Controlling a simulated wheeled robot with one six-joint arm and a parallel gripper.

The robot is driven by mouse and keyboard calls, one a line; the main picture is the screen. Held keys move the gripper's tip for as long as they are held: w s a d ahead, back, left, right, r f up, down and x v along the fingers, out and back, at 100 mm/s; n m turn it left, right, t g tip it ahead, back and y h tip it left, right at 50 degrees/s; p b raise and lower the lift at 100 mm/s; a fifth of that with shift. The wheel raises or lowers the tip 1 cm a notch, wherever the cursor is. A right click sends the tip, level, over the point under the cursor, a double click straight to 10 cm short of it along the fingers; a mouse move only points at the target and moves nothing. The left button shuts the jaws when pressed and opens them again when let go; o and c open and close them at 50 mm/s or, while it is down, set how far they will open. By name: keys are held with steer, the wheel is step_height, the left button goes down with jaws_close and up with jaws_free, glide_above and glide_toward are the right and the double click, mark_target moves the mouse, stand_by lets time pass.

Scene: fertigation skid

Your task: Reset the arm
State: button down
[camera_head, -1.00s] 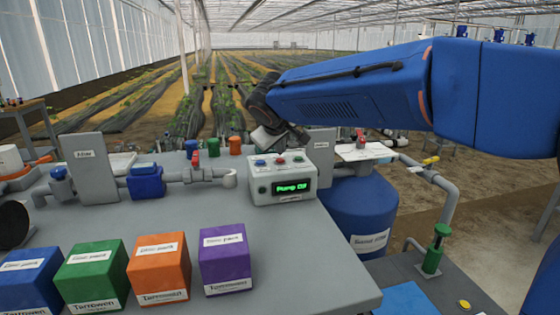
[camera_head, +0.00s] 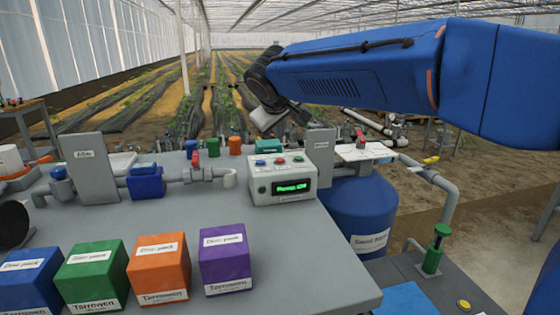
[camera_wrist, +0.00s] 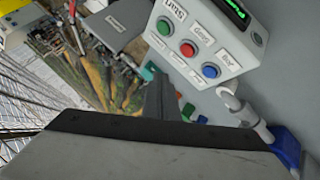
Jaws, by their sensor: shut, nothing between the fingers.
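My blue arm reaches in from the right in the head view. My gripper (camera_head: 272,120) is up behind the grey control box (camera_head: 268,188), apart from it, and looks empty. Its fingers are small there and partly hard to make out. In the wrist view my shut gripper (camera_wrist: 160,98) points toward the table area, with the control box (camera_wrist: 200,65) beyond it at the upper right. That box has a green button (camera_wrist: 163,26), a red button (camera_wrist: 187,49) and a blue button (camera_wrist: 210,71). Its lit green display (camera_head: 291,187) is too blurred to read fully.
Blue, green, orange and purple boxes (camera_head: 225,262) stand along the grey table's front. Pipes with a valve (camera_head: 190,172) and an upright panel (camera_head: 89,165) are at the left. A blue tank (camera_head: 355,215) stands right of the table. The table's middle is clear.

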stand_by(0.3)
steer(key=s+d+f+m+g, duration=0.15)
steer(key=s+d+f, duration=0.25)
steer(key=s+d, duration=0.6)
steer(key=s+d+f+m+g, duration=0.1)
steer(key=s+d+f+m, duration=0.35)
steer(key=d, duration=0.95)
steer(key=s+d+f+m, duration=0.1)
steer(key=s+d+f, duration=0.2)
steer(key=s, duration=0.5)
steer(key=s+d+f+g, duration=0.1)
steer(key=s+d+f, duration=0.1)
steer(key=s+f, duration=0.4)
steer(key=s+d+f+m+g, duration=0.1)
steer(key=s+d+f, duration=0.2)
steer(key=s, duration=0.7)
step_height(320, 180, down, 2)
steer(key=shift+d+m, duration=0.3)
